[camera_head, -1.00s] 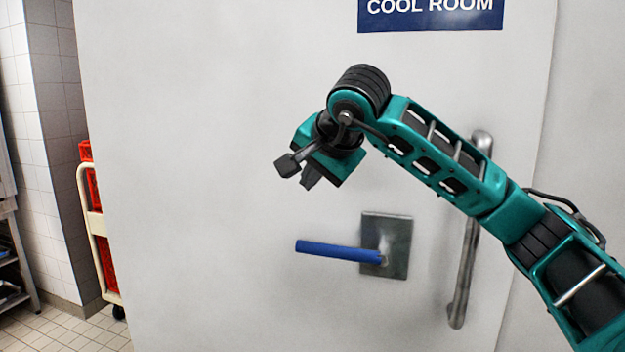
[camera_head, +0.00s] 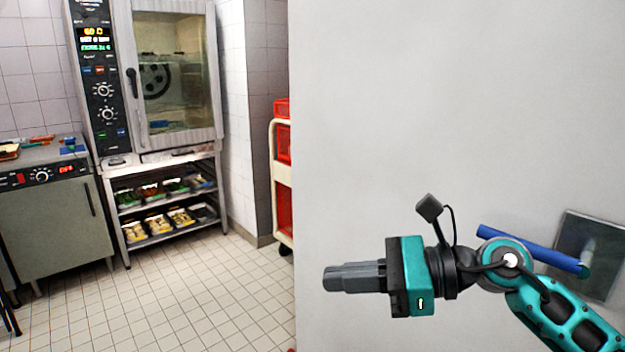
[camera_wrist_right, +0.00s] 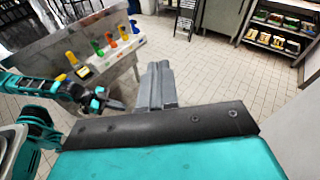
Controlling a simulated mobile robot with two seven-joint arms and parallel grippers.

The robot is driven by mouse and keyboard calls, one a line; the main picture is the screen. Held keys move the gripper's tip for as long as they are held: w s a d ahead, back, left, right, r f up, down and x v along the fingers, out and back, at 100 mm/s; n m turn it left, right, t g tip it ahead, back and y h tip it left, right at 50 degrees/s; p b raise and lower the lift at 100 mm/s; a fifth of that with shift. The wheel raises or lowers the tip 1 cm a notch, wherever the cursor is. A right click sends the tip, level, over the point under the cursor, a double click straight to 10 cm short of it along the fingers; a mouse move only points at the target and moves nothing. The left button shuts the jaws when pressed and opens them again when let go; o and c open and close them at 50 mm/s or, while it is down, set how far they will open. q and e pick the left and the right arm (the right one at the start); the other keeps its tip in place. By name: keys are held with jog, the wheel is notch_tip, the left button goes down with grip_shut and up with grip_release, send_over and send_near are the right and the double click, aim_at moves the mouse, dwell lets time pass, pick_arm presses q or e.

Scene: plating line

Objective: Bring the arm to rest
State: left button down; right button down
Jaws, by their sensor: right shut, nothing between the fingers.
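My right gripper (camera_head: 328,281) points left in front of the white cool room door (camera_head: 400,110). Its fingers are together and empty. The blue lever handle (camera_head: 528,248) on its steel plate (camera_head: 604,240) is behind my right wrist, and the wrist hides part of the view near it. In the right wrist view my right gripper (camera_wrist_right: 158,68) is shut over open tiled floor. My left gripper (camera_wrist_right: 115,104) shows small at the left of that view; its jaws are too small to judge.
An oven (camera_head: 178,75) stands on a rack with trays at the back left, beside a grey counter unit (camera_head: 58,222). A trolley with red crates (camera_head: 283,190) stands by the door edge. The tiled floor (camera_head: 200,295) is clear. The right wrist view shows a counter with coloured bottles (camera_wrist_right: 97,48).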

jog(key=d+f+n+t+h, duration=0.4)
jog(key=f+n+t, duration=0.35)
jog(key=n, duration=0.95)
jog(key=d+f+n+t+h, duration=0.45)
jog(key=f+n+t, duration=0.35)
jog(key=n, duration=1)
jog(key=s+d+f+m+g+h, duration=0.2)
jog(key=s+f+m+g, duration=0.2)
jog(key=f, duration=0.5)
jog(key=s+d+f+m+g+h, duration=0.2)
jog(key=s+f+m+g+h, duration=0.1)
jog(key=s+f+m, duration=0.6)
jog(key=shift+s+d+f+m+g, duration=0.35)
jog(key=shift+s+f, duration=0.2)
jog(key=shift+s, duration=0.25)
